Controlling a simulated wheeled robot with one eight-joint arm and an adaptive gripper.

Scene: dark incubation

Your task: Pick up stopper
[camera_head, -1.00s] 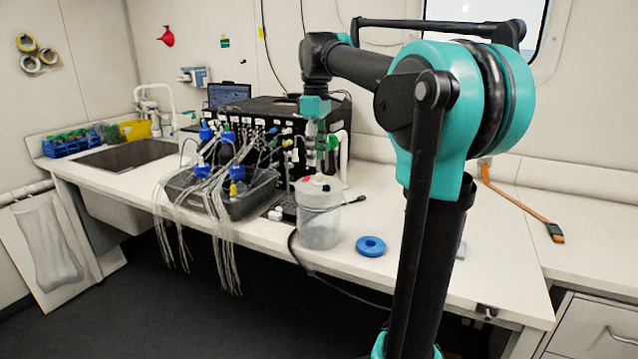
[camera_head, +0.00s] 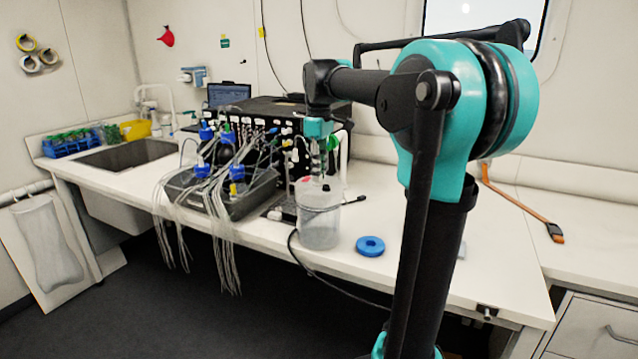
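A translucent cylindrical container (camera_head: 319,226) stands upright near the bench's front edge. A small red and white piece (camera_head: 311,179) shows on its top and may be the stopper; it is too small and partly hidden to be sure. My gripper (camera_head: 323,174) points straight down at the container's top. I cannot tell whether its fingers touch the piece, or whether they are open or shut. A blue ring (camera_head: 370,246) lies flat on the bench to the right of the container.
A grey tray (camera_head: 254,199) with blue-capped bottles and many hanging tubes stands left of the container, before a black instrument box (camera_head: 270,108). A dark cable runs around the container and over the bench edge. Bench surface (camera_head: 420,270) on the right is mostly clear.

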